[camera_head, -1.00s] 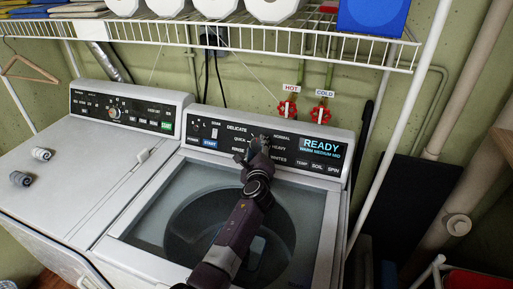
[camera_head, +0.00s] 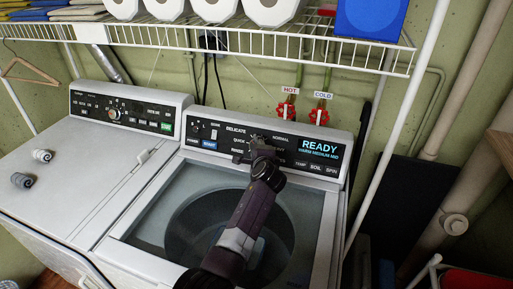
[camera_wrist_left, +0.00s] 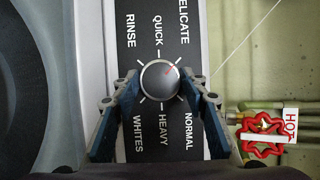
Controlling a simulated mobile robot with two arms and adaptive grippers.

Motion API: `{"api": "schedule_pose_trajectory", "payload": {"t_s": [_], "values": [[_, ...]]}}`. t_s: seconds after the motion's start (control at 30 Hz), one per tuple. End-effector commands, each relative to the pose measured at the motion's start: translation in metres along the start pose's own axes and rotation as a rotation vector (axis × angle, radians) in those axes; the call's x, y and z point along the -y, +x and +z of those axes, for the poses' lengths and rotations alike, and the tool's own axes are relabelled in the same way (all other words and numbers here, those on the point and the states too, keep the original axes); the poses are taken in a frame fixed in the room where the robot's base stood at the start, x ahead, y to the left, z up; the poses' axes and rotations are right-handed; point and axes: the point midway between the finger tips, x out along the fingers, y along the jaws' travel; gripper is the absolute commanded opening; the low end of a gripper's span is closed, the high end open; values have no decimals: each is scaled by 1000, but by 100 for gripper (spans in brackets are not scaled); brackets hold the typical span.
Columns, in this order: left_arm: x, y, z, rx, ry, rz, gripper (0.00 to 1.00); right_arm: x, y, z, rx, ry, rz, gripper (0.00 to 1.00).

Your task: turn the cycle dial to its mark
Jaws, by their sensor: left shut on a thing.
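The cycle dial (camera_wrist_left: 158,82) is a round grey knob on the washer's dark control panel (camera_wrist_left: 150,28). Around it are the labels DELICATE, QUICK, RINSE, WHITES, HEAVY and NORMAL. A small red line on the dial's face points to the upper right in the wrist view, toward the DELICATE side. My left gripper (camera_head: 258,143) is shut on the dial, with one blue-grey finger on each side of it in the wrist view. In the head view the gripper hides the dial. My right gripper is not in view.
The washer's display (camera_head: 319,148) reads READY. A dryer (camera_head: 75,160) stands at the left with two small grey items on top. Red HOT (camera_head: 287,110) and COLD (camera_head: 319,115) valves sit behind the washer. A wire shelf (camera_head: 260,40) with rolls hangs above.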

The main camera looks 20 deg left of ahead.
Motion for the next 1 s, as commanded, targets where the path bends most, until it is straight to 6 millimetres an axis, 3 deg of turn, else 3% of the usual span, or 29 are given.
{"api": "schedule_pose_trajectory", "payload": {"t_s": [0.43,0.47,0.6,0.87,1.0], "values": [[-1,0,1,2,-7,6,16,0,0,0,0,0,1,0],[-2,0,1,2,-7,6,44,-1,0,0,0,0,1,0],[-1,0,1,2,-7,5,58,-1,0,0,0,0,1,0],[0,0,1,1,-7,3,58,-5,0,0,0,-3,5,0],[12,-4,2,1,-9,-1,58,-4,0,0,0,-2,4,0]]}}
